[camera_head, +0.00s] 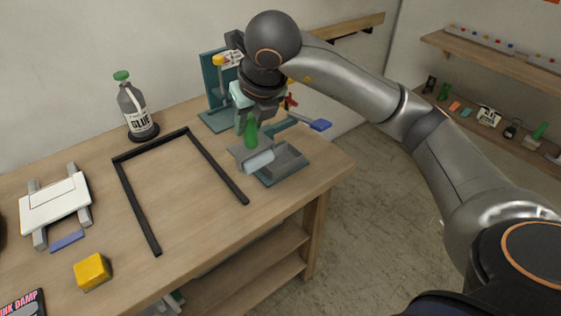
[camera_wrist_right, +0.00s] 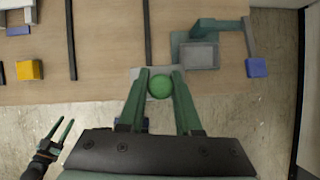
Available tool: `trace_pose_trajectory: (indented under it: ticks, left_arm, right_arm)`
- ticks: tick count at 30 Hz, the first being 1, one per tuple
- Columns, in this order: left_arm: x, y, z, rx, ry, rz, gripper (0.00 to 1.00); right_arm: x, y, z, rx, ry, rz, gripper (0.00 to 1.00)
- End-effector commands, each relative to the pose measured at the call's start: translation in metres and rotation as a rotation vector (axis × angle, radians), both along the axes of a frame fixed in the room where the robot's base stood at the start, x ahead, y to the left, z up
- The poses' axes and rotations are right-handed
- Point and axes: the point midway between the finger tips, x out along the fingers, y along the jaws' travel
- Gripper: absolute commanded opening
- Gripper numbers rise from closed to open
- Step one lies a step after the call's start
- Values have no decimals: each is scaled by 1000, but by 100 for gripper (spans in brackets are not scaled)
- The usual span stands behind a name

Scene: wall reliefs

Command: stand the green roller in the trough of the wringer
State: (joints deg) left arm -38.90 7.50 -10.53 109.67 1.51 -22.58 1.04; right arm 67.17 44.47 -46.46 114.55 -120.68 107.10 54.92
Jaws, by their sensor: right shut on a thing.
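The green roller (camera_head: 251,135) is between the fingers of my right gripper (camera_head: 249,124), upright, above the near left side of the wringer. Its round end shows between the right fingertips (camera_wrist_right: 160,87) in the wrist view. The wringer has a grey tray-like part (camera_head: 287,160) on a teal base, a teal arm and a blue handle (camera_head: 320,125). A light grey piece (camera_head: 257,161) is below the roller; I cannot tell whether they touch. My left gripper (camera_wrist_right: 61,129) shows only in the wrist view, at lower left, fingers apart and empty.
A black open frame (camera_head: 138,205) lies on the table left of the wringer. A glue bottle (camera_head: 133,110) stands at the back, a teal stand (camera_head: 212,115) behind the wringer. A yellow cube (camera_head: 92,271) and a white device (camera_head: 55,205) are at left. The table's right edge is close.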

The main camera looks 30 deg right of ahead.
Motion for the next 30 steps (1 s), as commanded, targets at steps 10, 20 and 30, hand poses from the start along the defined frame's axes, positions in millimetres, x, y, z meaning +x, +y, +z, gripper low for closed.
trace_pose_trajectory:
  ticks: [10, 20, 30]
  left_arm:
    - [0, 0, 15, 0, 0, 0, 50]
    - [0, 0, 26, 1, 0, -1, 50]
    - [0, 0, 35, 1, 1, -1, 50]
  right_arm:
    - [35, -60, -27, 0, 6, -33, 0]
    - [65, -106, -78, 0, 4, -26, 0]
    - [74, -119, -109, 2, 6, -22, 0]
